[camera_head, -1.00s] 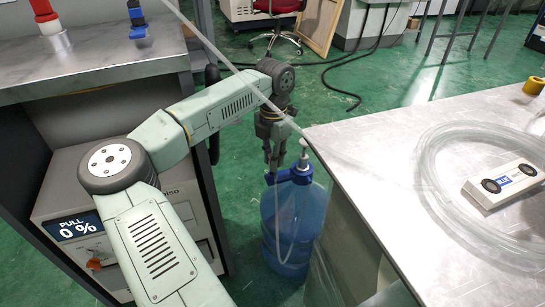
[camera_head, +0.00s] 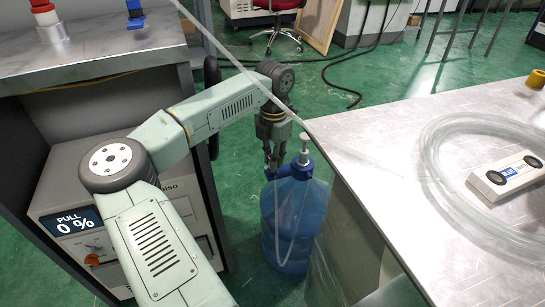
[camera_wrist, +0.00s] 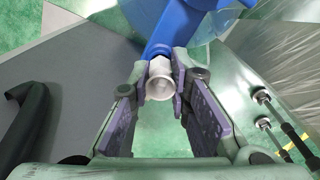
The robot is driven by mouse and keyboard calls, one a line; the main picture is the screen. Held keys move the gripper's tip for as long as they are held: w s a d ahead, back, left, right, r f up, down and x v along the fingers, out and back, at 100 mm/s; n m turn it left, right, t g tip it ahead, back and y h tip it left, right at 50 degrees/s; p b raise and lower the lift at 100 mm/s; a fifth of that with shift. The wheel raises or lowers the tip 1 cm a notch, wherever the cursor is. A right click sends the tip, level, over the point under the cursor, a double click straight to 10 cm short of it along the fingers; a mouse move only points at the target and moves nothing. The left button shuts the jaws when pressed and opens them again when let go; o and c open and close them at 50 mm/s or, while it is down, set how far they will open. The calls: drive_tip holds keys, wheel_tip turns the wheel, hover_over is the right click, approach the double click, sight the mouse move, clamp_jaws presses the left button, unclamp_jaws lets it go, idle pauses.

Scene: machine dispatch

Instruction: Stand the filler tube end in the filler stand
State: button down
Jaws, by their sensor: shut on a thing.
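In the wrist view my gripper (camera_wrist: 161,80) is shut on a short white round tube end (camera_wrist: 160,84), with a finger on either side. The tube end's open mouth faces the camera, and it meets a blue arm (camera_wrist: 175,32) that leads up to the bottle. Whether it is seated in that arm or only touching it, I cannot tell. Which thing is the filler stand is not clear.
A metal table (camera_head: 375,145) stands close on the right, with a coil of clear tubing (camera_head: 440,190) and a white box (camera_head: 506,176). A clear tube (camera_head: 225,52) crosses above my arm. A bench (camera_head: 90,55) at left bears red and blue fittings.

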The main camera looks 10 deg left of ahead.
drive_tip(key=c, duration=1.4)
unclamp_jaws()
drive_tip(key=o, duration=0.4)
drive_tip(key=shift+r, duration=0.2)
drive_tip(key=shift+r+p, duration=2)
drive_tip(key=shift+r, duration=0.9)
